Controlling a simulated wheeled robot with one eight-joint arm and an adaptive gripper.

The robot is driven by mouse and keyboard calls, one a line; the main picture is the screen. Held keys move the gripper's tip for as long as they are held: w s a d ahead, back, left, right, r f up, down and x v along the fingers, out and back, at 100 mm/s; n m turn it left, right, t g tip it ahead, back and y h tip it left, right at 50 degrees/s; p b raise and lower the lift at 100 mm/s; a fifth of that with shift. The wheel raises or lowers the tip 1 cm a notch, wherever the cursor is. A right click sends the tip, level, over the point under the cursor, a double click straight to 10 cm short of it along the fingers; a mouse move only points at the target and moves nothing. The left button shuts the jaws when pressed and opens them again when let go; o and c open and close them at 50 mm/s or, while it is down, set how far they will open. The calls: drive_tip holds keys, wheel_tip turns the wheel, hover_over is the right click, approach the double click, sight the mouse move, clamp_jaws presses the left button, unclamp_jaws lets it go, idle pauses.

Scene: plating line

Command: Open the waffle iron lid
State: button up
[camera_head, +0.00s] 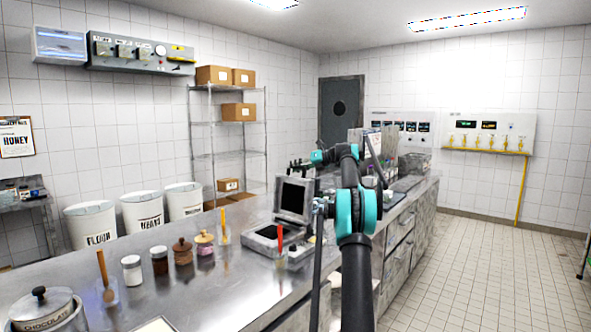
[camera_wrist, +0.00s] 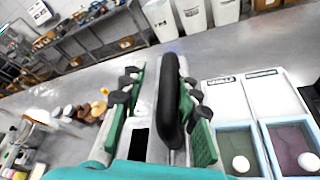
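The waffle iron stands on the steel counter in the head view, its base (camera_head: 262,237) flat. Its lid (camera_head: 294,199) stands raised, roughly upright, with the dark inner plate facing the camera. My gripper (camera_head: 299,164) is just above and behind the lid's top edge. In the wrist view my gripper (camera_wrist: 168,112) is open, with green pads apart. A black bar-shaped handle (camera_wrist: 169,80) lies between the fingers, nearer the right one, with a gap at the left. Whether it touches the right finger is hard to tell.
A red-handled utensil (camera_head: 280,237) stands beside the iron's base. Jars (camera_head: 183,251) and a chocolate pot (camera_head: 45,306) stand along the counter (camera_head: 205,285) to the left. In the wrist view, a blue tub (camera_wrist: 238,145) and a purple tub (camera_wrist: 290,140) lie right of the fingers.

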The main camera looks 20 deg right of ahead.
drive_tip(key=shift+d, duration=0.1)
drive_tip(key=v, duration=1.2)
idle(0.4)
